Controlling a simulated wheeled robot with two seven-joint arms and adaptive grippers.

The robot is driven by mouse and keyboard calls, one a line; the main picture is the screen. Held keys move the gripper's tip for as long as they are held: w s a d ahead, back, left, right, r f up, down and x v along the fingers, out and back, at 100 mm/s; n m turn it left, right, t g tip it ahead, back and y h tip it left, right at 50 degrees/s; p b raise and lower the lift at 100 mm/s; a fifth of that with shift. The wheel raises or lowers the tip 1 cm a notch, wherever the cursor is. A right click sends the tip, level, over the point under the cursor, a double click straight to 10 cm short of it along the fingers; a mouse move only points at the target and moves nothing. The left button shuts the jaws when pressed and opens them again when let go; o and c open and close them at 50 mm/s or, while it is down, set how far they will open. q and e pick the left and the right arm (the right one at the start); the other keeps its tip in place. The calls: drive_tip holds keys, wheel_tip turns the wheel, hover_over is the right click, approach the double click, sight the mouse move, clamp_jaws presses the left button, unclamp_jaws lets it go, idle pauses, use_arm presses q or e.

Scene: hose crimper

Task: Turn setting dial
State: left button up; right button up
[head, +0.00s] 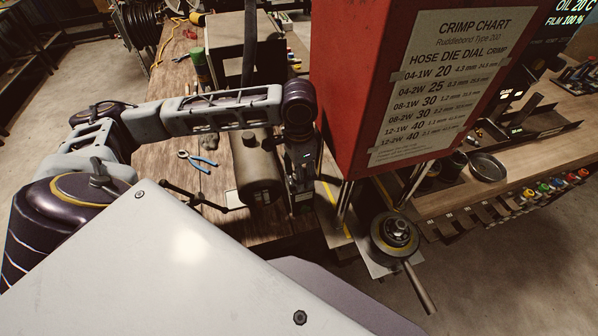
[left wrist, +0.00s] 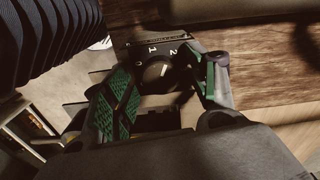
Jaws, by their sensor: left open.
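The setting dial (left wrist: 154,73) is a dark round knob on a dark plate in the left wrist view. White numerals 0, 1 and 2 are printed around its upper side, and a pale mark shows on its face. I cannot tell which numeral the mark points at. My left gripper (left wrist: 168,82) is open, with green-padded fingers on either side of the dial. Contact with the dial cannot be made out. In the head view my left gripper (head: 302,190) points down beside the red crimper, and the dial is hidden there. My right gripper is not in view.
The red crimper housing (head: 360,75) with its crimp chart (head: 440,85) stands right of my left arm. A dark cylinder (head: 257,170) is close to the gripper's left. Blue-handled pliers (head: 199,159) lie on the wooden bench. A round unit with a lever (head: 394,236) sits below the housing.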

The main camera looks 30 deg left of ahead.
use_arm(q)
wheel_tip(320, 180, up, 12)
idle(0.7)
drive_tip(key=shift+s+d+f, duration=0.1)
idle(0.7)
